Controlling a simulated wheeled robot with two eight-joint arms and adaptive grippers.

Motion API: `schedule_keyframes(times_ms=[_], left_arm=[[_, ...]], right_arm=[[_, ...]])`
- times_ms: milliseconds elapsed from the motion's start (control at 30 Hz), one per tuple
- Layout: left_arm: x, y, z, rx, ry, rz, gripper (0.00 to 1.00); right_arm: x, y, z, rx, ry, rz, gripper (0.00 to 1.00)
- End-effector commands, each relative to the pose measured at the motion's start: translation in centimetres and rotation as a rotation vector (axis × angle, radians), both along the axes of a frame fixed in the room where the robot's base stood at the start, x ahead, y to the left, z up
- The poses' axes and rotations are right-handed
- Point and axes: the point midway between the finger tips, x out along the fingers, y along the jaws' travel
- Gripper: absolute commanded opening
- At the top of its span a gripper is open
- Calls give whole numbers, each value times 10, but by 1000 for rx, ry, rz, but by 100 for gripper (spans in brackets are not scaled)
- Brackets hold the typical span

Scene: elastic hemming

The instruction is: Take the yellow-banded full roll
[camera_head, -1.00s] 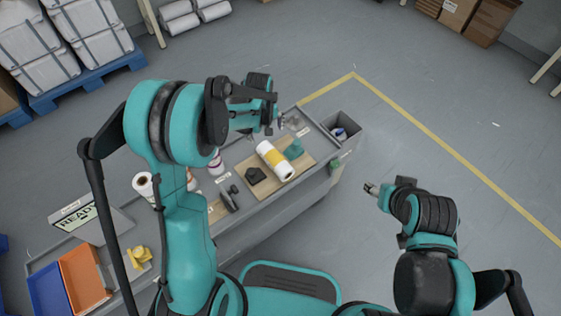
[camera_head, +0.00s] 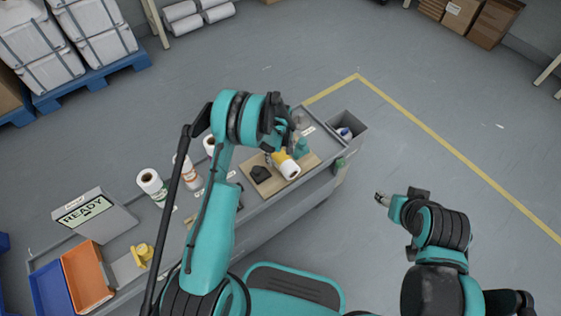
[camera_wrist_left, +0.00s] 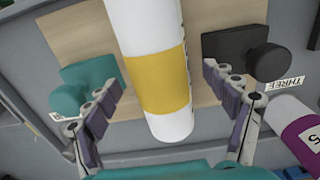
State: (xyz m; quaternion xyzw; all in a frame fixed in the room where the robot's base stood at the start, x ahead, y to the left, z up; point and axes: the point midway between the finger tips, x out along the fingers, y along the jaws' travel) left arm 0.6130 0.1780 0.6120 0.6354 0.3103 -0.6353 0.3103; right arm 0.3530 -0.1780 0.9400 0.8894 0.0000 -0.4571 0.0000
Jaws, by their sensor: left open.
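The white roll with a yellow band (camera_head: 288,168) lies on a light wooden board (camera_head: 313,160) on the bench. In the left wrist view the roll (camera_wrist_left: 160,82) runs lengthwise between the fingers. My left gripper (camera_wrist_left: 163,88) is open, with one finger on each side of the roll and visible gaps to it. In the head view my left gripper (camera_head: 281,146) hangs over the roll and hides its far end. My right gripper (camera_head: 382,199) is off to the right, away from the bench; its jaws are too small to read.
A teal block with a knob (camera_wrist_left: 88,85) and a black one (camera_wrist_left: 245,50) flank the roll on the board. A purple-banded roll (camera_wrist_left: 300,128) is at the right. Other rolls (camera_head: 152,186) stand along the bench. A grey bin (camera_head: 349,122) is at its far end.

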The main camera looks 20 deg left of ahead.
Motion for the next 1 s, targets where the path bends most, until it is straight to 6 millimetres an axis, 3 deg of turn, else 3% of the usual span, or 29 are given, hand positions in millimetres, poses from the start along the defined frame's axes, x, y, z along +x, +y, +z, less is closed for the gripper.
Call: schedule_keyframes(times_ms=[33,100,367,600,667,1000], left_arm=[[0,0,-14,0,0,0,84],[0,0,-21,0,0,0,84],[0,0,-22,0,0,0,82],[0,0,-22,0,0,0,18],[0,0,-22,0,0,0,4],[0,0,-17,0,0,-1,4]], right_arm=[[0,0,-9,0,0,0,54],[0,0,-12,0,0,0,54],[0,0,-11,0,0,0,54],[0,0,-11,0,0,0,54],[0,0,-11,0,0,0,54],[0,0,-8,0,0,0,54]])
